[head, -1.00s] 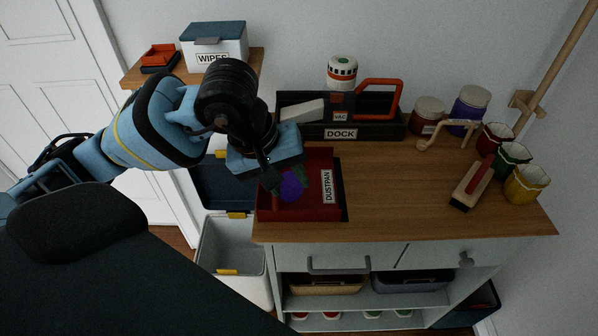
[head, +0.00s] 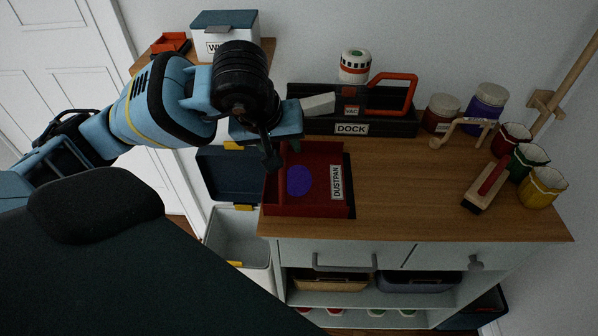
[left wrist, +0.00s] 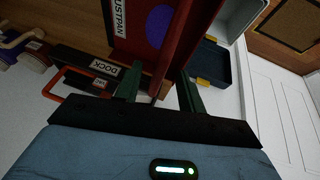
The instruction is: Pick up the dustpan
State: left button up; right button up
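The dustpan (head: 320,195) is a dark red tray with a purple patch inside and a white DUSTPAN label. It lies on the left front part of the wooden worktop (head: 420,205). My left gripper (head: 281,158) is at the dustpan's back left corner. In the left wrist view, its two green fingers (left wrist: 157,82) are apart, with a red edge of the dustpan (left wrist: 178,45) running between them. Neither finger is clearly pressed against it. In the head view the fingers are mostly hidden by the wrist. My right gripper is not in view.
The black DOCK holder (head: 380,126) with an orange-handled vac stands behind the dustpan. An open bin (head: 237,236) is left of the cabinet. The worktop's middle is clear.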

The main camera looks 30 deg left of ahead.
pick_arm(q)
jog(key=x, duration=0.4)
jog(key=shift+w+f, duration=0.15)
jog(key=shift+f, duration=0.1)
grip_shut()
